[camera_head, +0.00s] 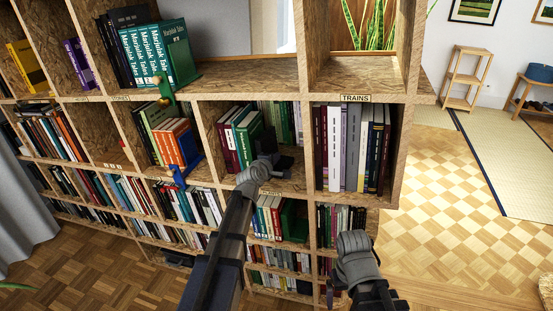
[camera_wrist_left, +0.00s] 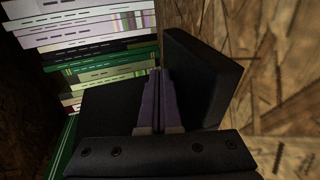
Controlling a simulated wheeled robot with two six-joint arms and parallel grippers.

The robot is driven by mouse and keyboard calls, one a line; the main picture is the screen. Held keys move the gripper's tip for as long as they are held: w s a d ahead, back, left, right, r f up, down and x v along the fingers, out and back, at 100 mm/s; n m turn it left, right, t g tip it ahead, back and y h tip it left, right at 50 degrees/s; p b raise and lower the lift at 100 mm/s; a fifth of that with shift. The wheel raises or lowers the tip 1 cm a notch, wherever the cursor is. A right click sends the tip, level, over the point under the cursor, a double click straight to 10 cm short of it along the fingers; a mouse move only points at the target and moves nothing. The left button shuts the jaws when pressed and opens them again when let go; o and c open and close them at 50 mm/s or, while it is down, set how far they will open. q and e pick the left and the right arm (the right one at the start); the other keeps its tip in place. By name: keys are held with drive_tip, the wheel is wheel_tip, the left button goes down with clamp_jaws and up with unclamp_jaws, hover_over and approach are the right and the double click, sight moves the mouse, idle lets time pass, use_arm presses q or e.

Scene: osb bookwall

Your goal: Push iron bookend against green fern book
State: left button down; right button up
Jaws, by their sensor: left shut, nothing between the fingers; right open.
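The green fern book (camera_head: 250,130) appears to be the green book at the right end of a short upright row in the middle compartment. A green edge (camera_wrist_left: 62,152) shows at lower left in the left wrist view. The iron bookend (camera_wrist_left: 212,70) is black, with an upright plate beside my left fingers; in the head view it is a dark shape (camera_head: 286,162) mostly behind my gripper. My left gripper (camera_head: 270,160) is shut and empty, its fingers (camera_wrist_left: 160,98) close to the plate; contact cannot be told. My right gripper (camera_head: 352,256) is open, low in front of the shelves.
Wooden dividers wall the compartment, its right side (camera_wrist_left: 280,80) near the bookend. A back row of books (camera_wrist_left: 90,40) stands behind. The right neighbour compartment holds a full row (camera_head: 345,148). A green bookend (camera_head: 165,90) and a blue bookend (camera_head: 178,175) stand further left.

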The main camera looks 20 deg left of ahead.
use_arm(q)
drive_tip(key=shift+a+f, duration=0.1)
drive_tip(key=shift+a, duration=0.65)
drive_tip(key=shift+a, duration=0.25)
drive_tip(key=shift+a, duration=0.2)
drive_tip(key=shift+d, duration=0.1)
drive_tip(key=shift+d, duration=0.35)
drive_tip(key=shift+s+a, duration=0.2)
drive_tip(key=shift+s, duration=5.3)
